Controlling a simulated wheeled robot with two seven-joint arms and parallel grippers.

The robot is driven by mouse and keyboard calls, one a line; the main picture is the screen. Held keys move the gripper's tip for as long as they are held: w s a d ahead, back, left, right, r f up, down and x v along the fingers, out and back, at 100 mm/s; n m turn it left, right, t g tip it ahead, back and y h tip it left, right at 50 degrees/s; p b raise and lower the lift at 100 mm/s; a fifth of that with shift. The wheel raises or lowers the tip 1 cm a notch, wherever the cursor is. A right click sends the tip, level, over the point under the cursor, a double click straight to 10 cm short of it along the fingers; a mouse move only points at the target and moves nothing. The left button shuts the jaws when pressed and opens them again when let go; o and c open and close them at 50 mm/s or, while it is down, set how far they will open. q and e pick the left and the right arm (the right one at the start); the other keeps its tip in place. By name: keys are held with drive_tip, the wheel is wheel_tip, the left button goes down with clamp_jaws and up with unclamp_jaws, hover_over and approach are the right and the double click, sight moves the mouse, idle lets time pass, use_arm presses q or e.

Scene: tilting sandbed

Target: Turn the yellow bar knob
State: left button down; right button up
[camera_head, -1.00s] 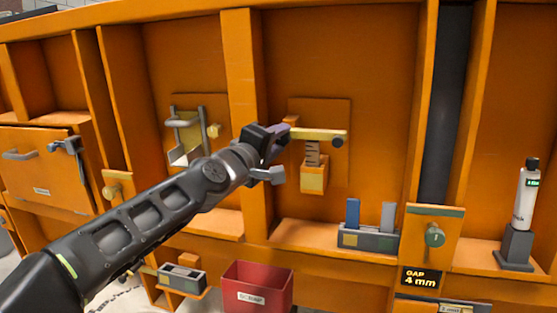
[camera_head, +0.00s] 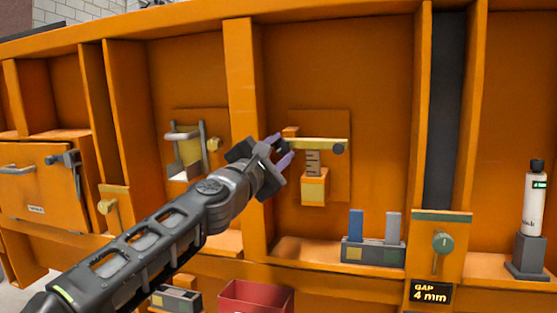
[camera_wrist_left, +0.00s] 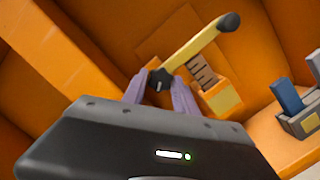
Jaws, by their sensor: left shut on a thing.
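A yellow bar (camera_head: 318,145) with a dark round end is mounted on an orange panel in the head view, lying nearly level. It also shows in the wrist view (camera_wrist_left: 200,48), slanting up to the right. My left gripper (camera_head: 282,150) is at the bar's left end. In the wrist view its purple fingers (camera_wrist_left: 163,92) are shut around a small dark piece at that end, and they partly hide it. Another small yellow knob (camera_head: 107,206) sits on a post panel farther left, apart from the gripper. My right gripper is not in view.
A spring and yellow block (camera_head: 314,187) hang below the bar. A grey holder (camera_head: 372,252) with upright pieces stands on the ledge below right. A green knob (camera_head: 441,243), a white bottle (camera_head: 535,200) and a red bin (camera_head: 255,297) are farther off.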

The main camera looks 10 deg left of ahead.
use_arm(q)
drive_tip(key=n, duration=0.1)
drive_tip(key=n+b, duration=0.1)
drive_tip(key=n, duration=0.1)
drive_tip(key=n+y+b, duration=0.1)
drive_tip(key=n, duration=0.1)
drive_tip(key=shift+f+t, duration=0.3)
drive_tip(key=shift+d+r+n+y+b, duration=0.1)
drive_tip(key=shift+n+y+b, duration=0.4)
drive_tip(key=shift+n, duration=1)
drive_tip(key=c, duration=1.3)
unclamp_jaws()
drive_tip(key=shift+c, duration=0.2)
drive_tip(key=b+v, duration=0.3)
drive_tip(key=v, duration=0.4)
drive_tip(key=shift+s+f+b, duration=0.25)
drive_tip(key=shift+s+b, duration=0.05)
drive_tip(key=shift+b, duration=0.1)
